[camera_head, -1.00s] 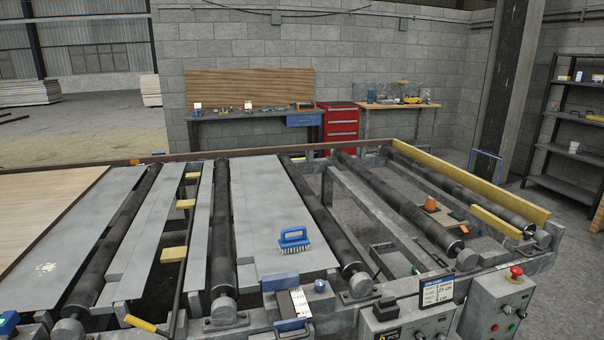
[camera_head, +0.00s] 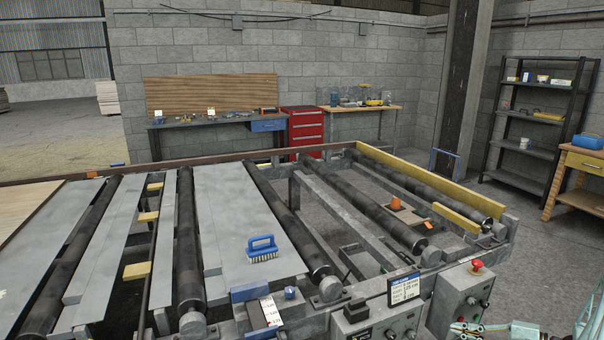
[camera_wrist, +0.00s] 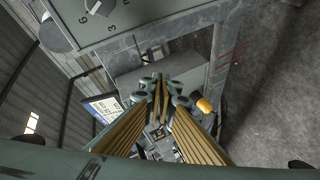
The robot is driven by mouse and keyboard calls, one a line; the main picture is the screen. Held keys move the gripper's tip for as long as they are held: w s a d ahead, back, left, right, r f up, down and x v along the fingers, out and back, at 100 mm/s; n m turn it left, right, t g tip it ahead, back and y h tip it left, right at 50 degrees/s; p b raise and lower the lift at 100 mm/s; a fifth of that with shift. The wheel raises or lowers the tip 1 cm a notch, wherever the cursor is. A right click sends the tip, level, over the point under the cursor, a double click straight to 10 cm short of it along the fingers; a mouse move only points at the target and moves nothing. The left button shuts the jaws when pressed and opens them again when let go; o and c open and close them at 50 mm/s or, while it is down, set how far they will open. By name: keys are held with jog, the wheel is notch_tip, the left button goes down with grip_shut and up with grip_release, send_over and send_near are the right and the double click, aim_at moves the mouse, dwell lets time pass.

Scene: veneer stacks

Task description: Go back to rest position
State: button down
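My gripper (camera_wrist: 159,92) shows in the wrist view, with tan ribbed fingers running up from the lower left and lower right. Its fingertips come together near the middle, and I see nothing held between them. Beyond the tips are a grey box-shaped housing and the concrete floor. In the head view, parts that look like my arm show cut off at the bottom right corner. The blue-handled brush (camera_head: 262,248) lies on a grey plate of the roller line, well apart from my gripper.
The roller conveyor (camera_head: 286,228) fills the middle. A control box (camera_head: 460,298) with a red button stands at its front right. An orange cone-like object (camera_head: 395,203) sits on a small board. A red drawer cabinet (camera_head: 304,130), workbenches and a dark shelf (camera_head: 527,133) stand behind. Floor is open at right.

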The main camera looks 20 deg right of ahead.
jog(key=w+a+r+n+g+y, duration=0.1)
jog(key=w+a+r+n+g, duration=0.15)
jog(key=a+r+n, duration=0.5)
jog(key=w+a+r+n+g+y, duration=0.1)
jog(key=w+a+r+n+g, duration=0.2)
jog(key=a+r, duration=0.65)
jog(key=s+a+r+n+g+h, duration=0.2)
jog(key=s+a+r+n+g, duration=0.15)
jog(key=a+r+n, duration=0.65)
jog(key=s+a+r+n+g+h, duration=0.15)
jog(key=s+a+r+n, duration=0.25)
jog(key=a+r+n, duration=0.65)
jog(key=s+a+r+n+h, duration=0.4)
jog(key=s+a+r+n, duration=0.65)
jog(key=s+a, duration=0.3)
jog(key=s+a+r+n+t+h, duration=0.1)
jog(key=s+r+n, duration=0.1)
jog(key=s+n, duration=0.3)
jog(key=s+a+r+n+t+h, duration=0.1)
jog(key=s+n, duration=0.5)
jog(key=s, duration=0.2)
jog(key=shift+s+a+r+h+b, duration=0.25)
jog(key=shift+a+r+h+b, duration=0.1)
jog(key=shift+a+b, duration=0.05)
jog(key=shift+n, duration=0.25)
